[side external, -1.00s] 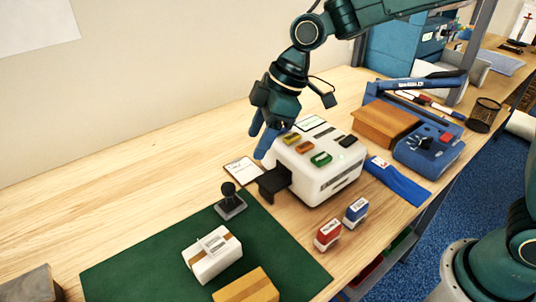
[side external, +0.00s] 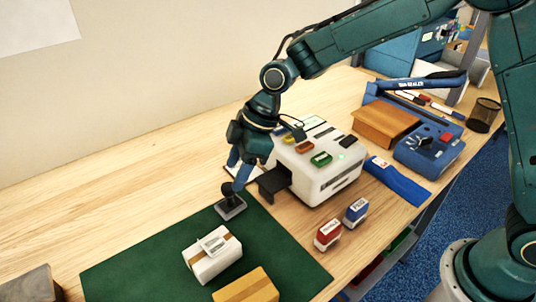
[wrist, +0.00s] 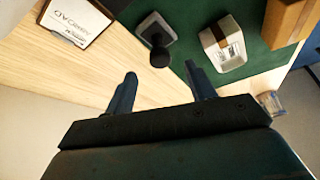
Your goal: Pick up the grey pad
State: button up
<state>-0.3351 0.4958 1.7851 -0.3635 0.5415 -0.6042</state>
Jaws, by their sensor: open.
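The grey pad (side external: 233,209) is a square grey base with a black knob handle on top. It stands upright at the back edge of the green mat (side external: 150,265). It also shows in the wrist view (wrist: 150,24), ahead of the fingers, with its knob between the lines of the two fingertips. My gripper (side external: 238,186) is open and empty, pointing down close to the knob. In the wrist view my gripper (wrist: 160,74) has clear space between its fingers. In the side view the fingers partly overlap the knob, and I cannot tell whether they touch it.
A white printer-like machine (side external: 327,178) with a black tray (side external: 272,183) stands just right of my gripper. A white taped box (side external: 212,262) and a brown box (side external: 247,287) are on the mat. A red stamp (side external: 327,236) and a blue stamp (side external: 356,211) stand nearby.

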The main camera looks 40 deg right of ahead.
aim_at(229, 185)
jog(key=shift+x, duration=1.4)
jog(key=shift+x, duration=2.6)
jog(key=shift+c, duration=0.2)
jog(key=c, duration=1)
